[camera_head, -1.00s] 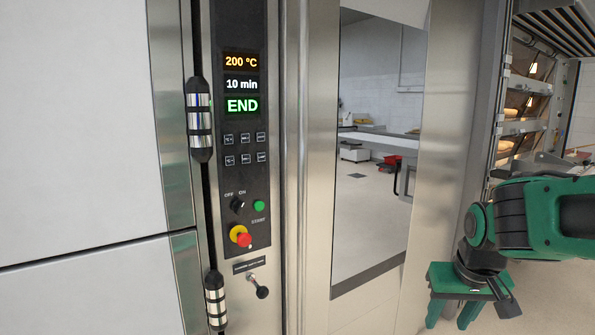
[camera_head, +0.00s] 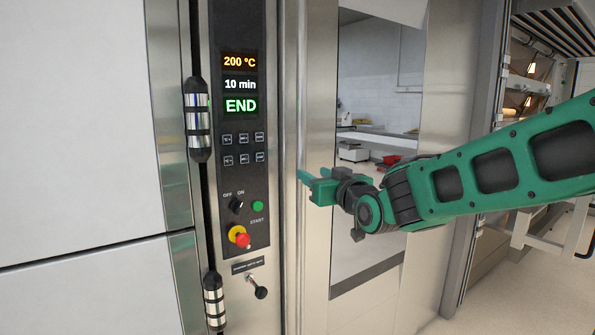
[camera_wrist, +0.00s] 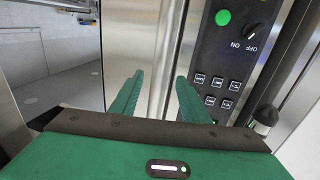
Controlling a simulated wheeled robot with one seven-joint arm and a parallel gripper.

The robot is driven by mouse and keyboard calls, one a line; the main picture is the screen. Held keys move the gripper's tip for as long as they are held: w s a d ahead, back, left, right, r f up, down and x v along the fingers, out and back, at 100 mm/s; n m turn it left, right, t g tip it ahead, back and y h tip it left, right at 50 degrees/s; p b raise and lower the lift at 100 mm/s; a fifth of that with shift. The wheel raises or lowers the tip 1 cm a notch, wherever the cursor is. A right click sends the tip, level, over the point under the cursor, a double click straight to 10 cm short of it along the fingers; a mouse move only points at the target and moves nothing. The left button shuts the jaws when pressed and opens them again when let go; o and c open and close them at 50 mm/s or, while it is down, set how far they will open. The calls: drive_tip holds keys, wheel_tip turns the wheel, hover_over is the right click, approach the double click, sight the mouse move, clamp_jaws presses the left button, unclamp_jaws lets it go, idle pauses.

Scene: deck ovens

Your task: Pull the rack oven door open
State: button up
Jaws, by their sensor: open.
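The rack oven door (camera_head: 450,90) is a tall steel panel with a large window (camera_head: 362,240), right of the control panel (camera_head: 238,180). It looks shut. My gripper (camera_head: 302,180) is in front of the steel strip on the window's left side, fingers pointing left toward the control panel. In the wrist view my gripper (camera_wrist: 160,76) shows two green fingers apart with nothing between them. Bare steel (camera_wrist: 160,45) lies beyond the fingertips; I cannot tell whether they touch it.
The control panel has a yellow-and-red knob (camera_head: 239,237) and a lever (camera_head: 258,288) that stick out below the display. Black-and-chrome cylinders (camera_head: 198,120) stand along the panel's left edge. Open-fronted shelves (camera_head: 525,85) are at the right. Floor (camera_head: 475,305) is clear at lower right.

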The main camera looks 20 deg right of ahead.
sight(303, 168)
drive_tip(key=w, duration=0.6)
drive_tip(key=w+a, duration=0.1)
drive_tip(key=w, duration=0.3)
drive_tip(key=shift+c, duration=0.7)
